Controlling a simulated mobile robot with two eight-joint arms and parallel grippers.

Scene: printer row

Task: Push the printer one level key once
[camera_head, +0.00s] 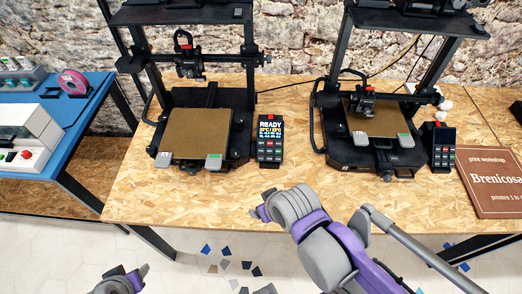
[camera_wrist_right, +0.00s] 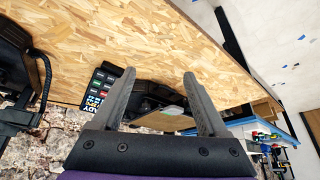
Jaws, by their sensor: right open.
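Two black printers stand on a chipboard table, a left printer (camera_head: 205,125) and a right printer (camera_head: 372,135), each with a brown bed. A small black control panel (camera_head: 270,150) stands at the left printer's right side; its lit screen (camera_head: 270,128) reads READY above rows of small keys, whose labels are too small to read. The panel also shows in the right wrist view (camera_wrist_right: 104,85). My right gripper (camera_head: 260,213) is at the table's front edge, nearer me than the panel; its fingers are apart and empty in the wrist view (camera_wrist_right: 164,76). My left gripper (camera_head: 142,270) is low at the bottom left, away from the table.
The right printer has its own dark panel (camera_head: 440,146). A brown workshop sign (camera_head: 492,180) lies at the right. A blue table (camera_head: 75,115) with a white machine and a pink spool stands at the left. The chipboard in front of the left printer is clear.

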